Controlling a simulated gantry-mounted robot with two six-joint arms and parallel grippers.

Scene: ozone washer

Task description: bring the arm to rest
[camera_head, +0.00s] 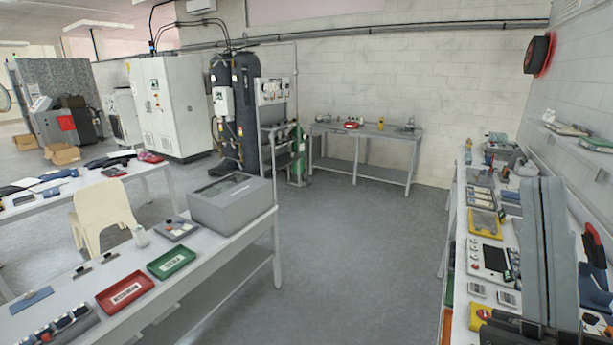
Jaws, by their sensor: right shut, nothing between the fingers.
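My right arm stands folded at the right edge, in front of the right-hand bench. My left arm and left gripper are not in view.
The right bench carries a yellow tray (484,222) and several small instruments close to my arm. A left table holds a grey box (231,203), a red tray (125,293) and a green tray (171,262). The grey floor (345,265) between them is clear.

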